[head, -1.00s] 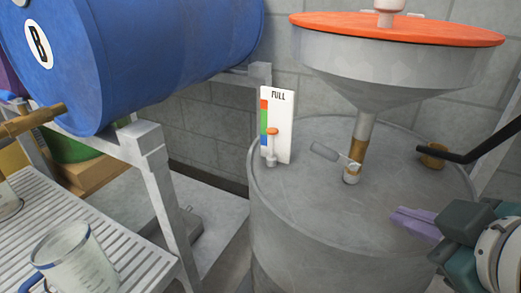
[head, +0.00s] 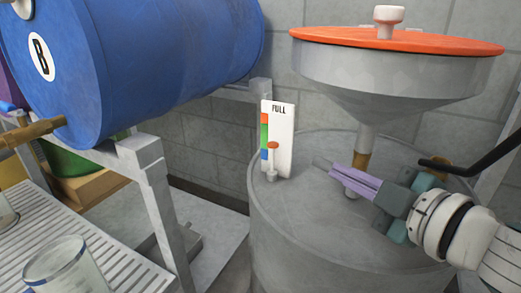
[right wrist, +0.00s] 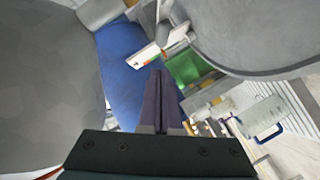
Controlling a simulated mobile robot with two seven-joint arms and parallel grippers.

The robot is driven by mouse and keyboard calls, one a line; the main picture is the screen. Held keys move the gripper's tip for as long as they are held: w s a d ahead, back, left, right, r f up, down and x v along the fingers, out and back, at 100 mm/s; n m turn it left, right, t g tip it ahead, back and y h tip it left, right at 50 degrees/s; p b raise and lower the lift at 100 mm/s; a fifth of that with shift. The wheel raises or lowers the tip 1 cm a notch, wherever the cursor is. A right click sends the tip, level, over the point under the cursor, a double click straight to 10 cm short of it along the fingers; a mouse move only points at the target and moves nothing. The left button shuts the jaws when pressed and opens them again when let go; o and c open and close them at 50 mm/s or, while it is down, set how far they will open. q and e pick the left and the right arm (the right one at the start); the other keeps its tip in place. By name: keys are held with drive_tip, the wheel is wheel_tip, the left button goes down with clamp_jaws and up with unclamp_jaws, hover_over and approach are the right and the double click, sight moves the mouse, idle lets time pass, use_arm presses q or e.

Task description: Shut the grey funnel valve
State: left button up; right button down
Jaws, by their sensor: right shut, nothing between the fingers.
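The grey funnel (head: 395,82) with an orange lid stands over a grey drum (head: 300,235). My left gripper is not in view.
A white FULL gauge (head: 284,140) stands on the drum, left of my fingers. A black pipe (head: 475,158) is behind my right gripper. A blue drum B (head: 150,60) lies on a rack at left, above a slatted bench with a clear jug (head: 60,268).

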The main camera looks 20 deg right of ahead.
sight(321, 168)
drive_tip(key=w, duration=0.1)
drive_tip(key=w+d+f+b, duration=0.1)
drive_tip(key=w+f, duration=0.1)
drive_tip(key=shift+w+d+b, duration=0.1)
drive_tip(key=shift+d+b, duration=0.15)
drive_tip(key=shift+b, duration=0.05)
drive_tip(key=shift+w+d+f, duration=0.25)
drive_tip(key=shift+w+d, duration=0.05)
drive_tip(key=shift+w, duration=0.05)
drive_tip(key=shift+r, duration=0.15)
drive_tip(key=p, duration=0.2)
drive_tip(key=g+p, duration=0.1)
drive_tip(key=p, duration=0.1)
drive_tip(key=n+g+h+p, duration=0.1)
drive_tip(key=p, duration=0.2)
drive_tip(key=shift+w+a, duration=0.25)
drive_tip(key=shift+f+g, duration=0.3)
drive_tip(key=shift+f, duration=0.3)
drive_tip(key=shift+r+p, duration=0.1)
drive_tip(key=shift+p, duration=0.2)
